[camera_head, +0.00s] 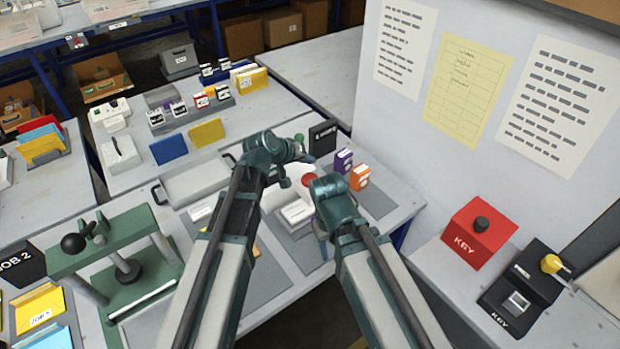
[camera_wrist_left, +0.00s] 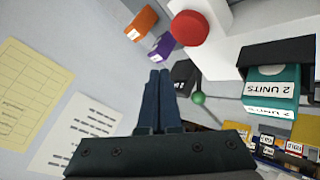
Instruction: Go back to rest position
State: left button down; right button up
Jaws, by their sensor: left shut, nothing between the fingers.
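My left gripper (camera_wrist_left: 160,74) is shut and empty, its dark blue fingers together in the left wrist view. In the head view my left arm reaches over the middle of the table, and its wrist end (camera_head: 280,152) hangs above the white machine with the red dome button (camera_head: 309,180). The red button also shows in the left wrist view (camera_wrist_left: 188,28), apart from the fingers.
A purple box (camera_head: 343,160) and an orange box (camera_head: 359,177) stand right of the machine. A green press (camera_head: 115,250) stands at left. A red KEY box (camera_head: 479,232) sits on the right bench. A green ball knob (camera_wrist_left: 198,98) shows close beside the left fingers in the wrist view.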

dwell(0.4)
pick_arm(q)
jog(key=s+a+f+m+g+y, duration=0.1)
jog(key=s+f+g+y, duration=0.1)
jog(key=s, duration=0.6)
jog(key=s+a+f+m+g+y, duration=0.2)
jog(key=s+y, duration=0.1)
jog(key=s, duration=0.6)
jog(key=s+a+f+m+g+y, duration=0.1)
jog(key=s+a+f+g+y, duration=0.1)
jog(key=s, duration=0.6)
jog(key=shift+s+a+f+g+y, duration=0.25)
jog(key=shift+s+g+y, duration=0.1)
jog(key=shift+g, duration=0.25)
jog(key=shift+s, duration=0.1)
